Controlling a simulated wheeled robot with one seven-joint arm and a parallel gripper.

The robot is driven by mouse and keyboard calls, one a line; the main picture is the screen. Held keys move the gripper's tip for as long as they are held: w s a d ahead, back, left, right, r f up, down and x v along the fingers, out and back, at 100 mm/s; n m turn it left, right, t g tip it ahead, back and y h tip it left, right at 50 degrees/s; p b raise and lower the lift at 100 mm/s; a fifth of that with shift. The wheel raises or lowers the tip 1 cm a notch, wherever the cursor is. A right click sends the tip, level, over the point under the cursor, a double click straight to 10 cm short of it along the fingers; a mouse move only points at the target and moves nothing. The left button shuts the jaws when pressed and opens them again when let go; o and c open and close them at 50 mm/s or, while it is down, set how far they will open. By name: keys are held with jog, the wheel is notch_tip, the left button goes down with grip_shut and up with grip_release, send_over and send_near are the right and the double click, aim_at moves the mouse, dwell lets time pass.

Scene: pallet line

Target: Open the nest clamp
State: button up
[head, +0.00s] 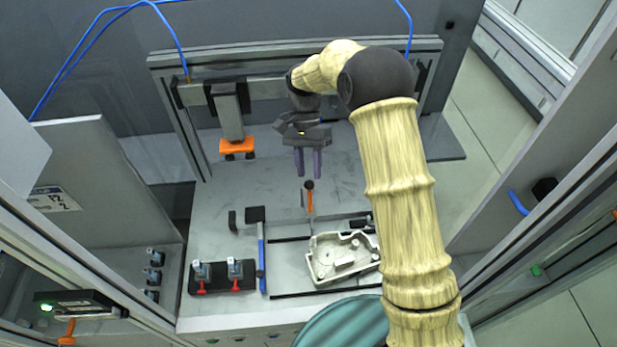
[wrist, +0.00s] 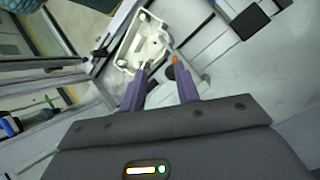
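The nest clamp shows as an orange lever (head: 310,203) with a dark knob at its top end, just behind the nest. In the wrist view its orange part (wrist: 174,60) lies just beyond the tip of the right finger. Whether the lever stands upright or leans is hard to tell. A pale cast housing (head: 342,257) lies in the nest in front of the clamp; it also shows in the wrist view (wrist: 146,43).
A black holder (head: 222,288) with two red-marked parts stands at the front left. A blue bar (head: 262,255) lies between it and the nest. An orange-footed press unit (head: 236,148) hangs from the frame at the back left. The plate's back middle is clear.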

jog(key=shift+c, duration=0.2)
jog(key=shift+d+r, duration=0.15)
grip_shut()
jog(key=s+d+r+n+t, duration=0.2)
jog(key=s+d+t, duration=0.2)
jog(key=s+d, duration=0.3)
jog(key=s+d+r+n+t+y, duration=0.1)
jog(key=s+d+t, duration=0.3)
jog(key=s+d, duration=0.4)
jog(key=d+r+n, duration=0.1)
jog(key=d, duration=0.2)
jog(key=shift+r+n+t, duration=0.35)
jog(key=shift+n+t, duration=0.05)
